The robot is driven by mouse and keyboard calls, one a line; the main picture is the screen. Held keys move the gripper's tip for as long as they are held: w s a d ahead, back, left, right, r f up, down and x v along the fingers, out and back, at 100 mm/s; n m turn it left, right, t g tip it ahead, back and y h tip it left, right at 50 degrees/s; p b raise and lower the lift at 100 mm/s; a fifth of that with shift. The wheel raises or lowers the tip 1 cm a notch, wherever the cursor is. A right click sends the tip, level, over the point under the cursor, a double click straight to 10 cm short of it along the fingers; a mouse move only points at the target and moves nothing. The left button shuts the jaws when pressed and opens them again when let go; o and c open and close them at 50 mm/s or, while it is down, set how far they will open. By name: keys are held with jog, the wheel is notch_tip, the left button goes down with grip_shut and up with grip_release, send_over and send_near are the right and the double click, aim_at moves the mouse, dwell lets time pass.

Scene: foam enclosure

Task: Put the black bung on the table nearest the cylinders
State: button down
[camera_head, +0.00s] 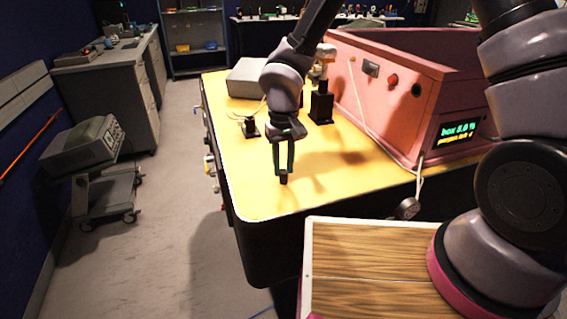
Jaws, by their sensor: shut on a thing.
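My gripper (284,168) points down over the yellow-topped table (245,190), near its front left part. It is shut on a small dark thing at its fingertips, which looks like the black bung (283,179). The bung is small and partly covered by the fingers. I cannot tell whether it touches the table top. I cannot make out any cylinders for certain in this view.
A pink box (400,112) with a lit display fills the table's right side. A black stand (321,104), a small black part (249,127) and a grey case (246,78) lie behind my gripper. A trolley with a grey instrument (85,146) stands left; the floor between is clear.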

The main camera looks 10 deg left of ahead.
aim_at(283, 171)
jog(key=shift+f, duration=0.15)
jog(key=c, duration=0.6)
grip_release()
jog(key=shift+o, duration=0.2)
notch_tip(283, 171, up, 10)
jog(key=w+d+r+m+t, duration=0.1)
jog(key=w+d+r+m, duration=0.1)
jog(key=d+r, duration=0.6)
jog(key=w+d+r+m+t, duration=0.2)
jog(key=d+r, duration=0.5)
jog(key=d, duration=0.2)
jog(key=s+d+r+m+t+y, duration=0.1)
jog(key=s+d+r+m+t, duration=0.1)
jog(key=s+d+r, duration=0.2)
jog(key=s+d+r+m+t+y, duration=0.1)
jog(key=s+d+r+m+t, duration=0.1)
jog(key=s+d+r, duration=0.3)
jog(key=d+r+m, duration=0.1)
jog(key=d, duration=0.3)
jog(key=shift+d+r, duration=0.15)
jog(key=shift+d, duration=0.25)
